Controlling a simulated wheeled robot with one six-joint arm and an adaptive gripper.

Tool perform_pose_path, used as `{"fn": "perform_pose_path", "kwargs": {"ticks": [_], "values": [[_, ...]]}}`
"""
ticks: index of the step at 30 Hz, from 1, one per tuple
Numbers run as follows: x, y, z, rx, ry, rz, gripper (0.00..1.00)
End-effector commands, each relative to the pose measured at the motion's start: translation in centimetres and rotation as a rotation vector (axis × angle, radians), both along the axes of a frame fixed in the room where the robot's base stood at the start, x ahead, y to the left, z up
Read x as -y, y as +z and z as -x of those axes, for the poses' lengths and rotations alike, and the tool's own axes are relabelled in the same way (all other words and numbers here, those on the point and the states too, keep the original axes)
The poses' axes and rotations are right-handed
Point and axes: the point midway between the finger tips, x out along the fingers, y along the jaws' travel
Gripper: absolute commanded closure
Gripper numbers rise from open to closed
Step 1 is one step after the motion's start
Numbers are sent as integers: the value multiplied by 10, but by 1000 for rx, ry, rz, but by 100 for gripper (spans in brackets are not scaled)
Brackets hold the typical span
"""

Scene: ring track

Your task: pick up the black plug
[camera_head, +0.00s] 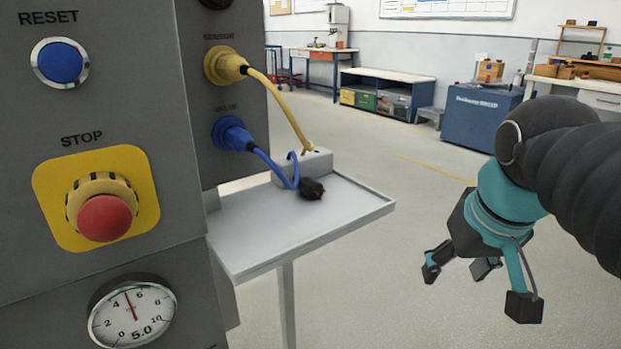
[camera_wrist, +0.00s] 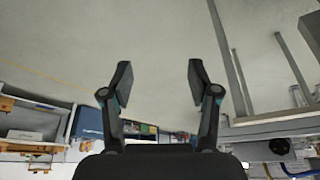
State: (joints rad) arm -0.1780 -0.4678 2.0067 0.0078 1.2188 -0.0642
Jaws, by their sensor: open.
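The black plug (camera_head: 312,189) lies on the grey shelf (camera_head: 345,215) in the head view, at the end of a blue cable (camera_head: 279,172). The cable runs from a blue connector (camera_head: 232,134) marked VALVE on the panel side. The plug is in front of a small grey block (camera_head: 303,163). My gripper (camera_head: 483,287) hangs to the right of the shelf, clear of it, open and empty. In the wrist view my gripper (camera_wrist: 156,80) has its fingers spread with only floor between them.
A grey panel (camera_head: 110,250) with a red stop button (camera_head: 104,218), a blue reset button (camera_head: 60,62) and a gauge (camera_head: 132,312) stands at the left. A yellow cable (camera_head: 283,98) runs to the block. Open floor lies between shelf and gripper. Benches and cabinets (camera_head: 482,117) line the back.

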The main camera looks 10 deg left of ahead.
Motion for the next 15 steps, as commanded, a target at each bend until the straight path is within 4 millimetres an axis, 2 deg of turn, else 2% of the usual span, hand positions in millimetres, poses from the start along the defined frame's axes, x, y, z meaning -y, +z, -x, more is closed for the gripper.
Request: {"fn": "perform_pose_path", "kwargs": {"ticks": [1, 6, 12, 15], "values": [[-15, 24, -14, -16, 47, 6, 40], [-60, 85, -44, -73, 187, 28, 40], [-117, 145, -68, -135, 348, 60, 40], [-146, 168, -74, -165, 428, 78, 40]]}}
